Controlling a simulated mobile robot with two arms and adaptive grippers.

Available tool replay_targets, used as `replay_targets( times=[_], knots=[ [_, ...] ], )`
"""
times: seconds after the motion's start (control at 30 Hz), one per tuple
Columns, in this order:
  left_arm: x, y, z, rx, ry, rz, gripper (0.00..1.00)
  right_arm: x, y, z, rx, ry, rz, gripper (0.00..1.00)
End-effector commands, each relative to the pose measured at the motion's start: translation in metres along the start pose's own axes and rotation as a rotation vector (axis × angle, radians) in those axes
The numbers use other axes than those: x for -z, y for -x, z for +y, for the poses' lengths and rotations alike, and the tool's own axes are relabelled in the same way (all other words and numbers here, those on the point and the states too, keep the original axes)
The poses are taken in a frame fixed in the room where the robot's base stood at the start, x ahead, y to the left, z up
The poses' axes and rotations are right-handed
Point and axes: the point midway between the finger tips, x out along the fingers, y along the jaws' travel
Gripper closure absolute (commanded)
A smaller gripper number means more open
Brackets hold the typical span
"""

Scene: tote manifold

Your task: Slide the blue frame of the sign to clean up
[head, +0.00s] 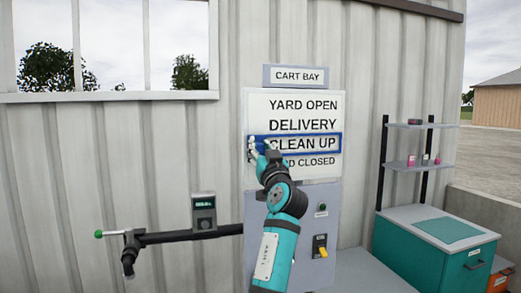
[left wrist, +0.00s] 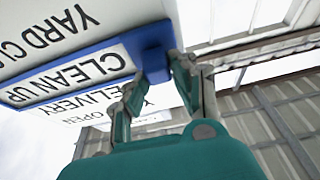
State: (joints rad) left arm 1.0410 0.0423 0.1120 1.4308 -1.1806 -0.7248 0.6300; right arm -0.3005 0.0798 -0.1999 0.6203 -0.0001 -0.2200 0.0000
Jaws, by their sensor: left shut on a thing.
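The white sign (head: 252,110) on the wall lists YARD OPEN, DELIVERY, CLEAN UP and a bottom line ending in CLOSED, partly hidden by my gripper. The blue frame (head: 341,143) surrounds the CLEAN UP line. In the left wrist view the frame (left wrist: 150,38) has a solid blue end part, and CLEAN UP shows inside its window. My left gripper (head: 259,146) is at the frame's left end, shut on that blue part; its fingers (left wrist: 155,70) also show there in the left wrist view. My right gripper is not in view.
A CART BAY plate (head: 295,76) is above the sign. A grey panel with a yellow switch (head: 319,246) is below it. A dark bar with a green tip (head: 170,237) juts out at lower left. A teal cabinet (head: 435,240) and shelves (head: 410,125) stand at right.

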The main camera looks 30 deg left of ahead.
Motion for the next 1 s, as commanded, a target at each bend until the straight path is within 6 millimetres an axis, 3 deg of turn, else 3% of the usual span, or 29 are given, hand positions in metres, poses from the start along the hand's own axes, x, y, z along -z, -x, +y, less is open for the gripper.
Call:
replay_targets(
  times=[0.03,0.2,0.57,1.0],
  knots=[
    [0.000,0.000,0.000,-0.001,0.003,-0.001,0.74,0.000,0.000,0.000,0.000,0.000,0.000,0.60],
    [0.000,0.000,0.000,0.000,0.002,0.000,0.52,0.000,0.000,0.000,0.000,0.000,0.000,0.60],
    [0.000,0.006,0.001,-0.001,0.000,0.000,0.52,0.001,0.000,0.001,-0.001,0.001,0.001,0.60],
    [-0.001,0.091,0.001,-0.003,0.003,-0.002,0.52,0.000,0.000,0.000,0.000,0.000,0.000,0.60]
  ],
)
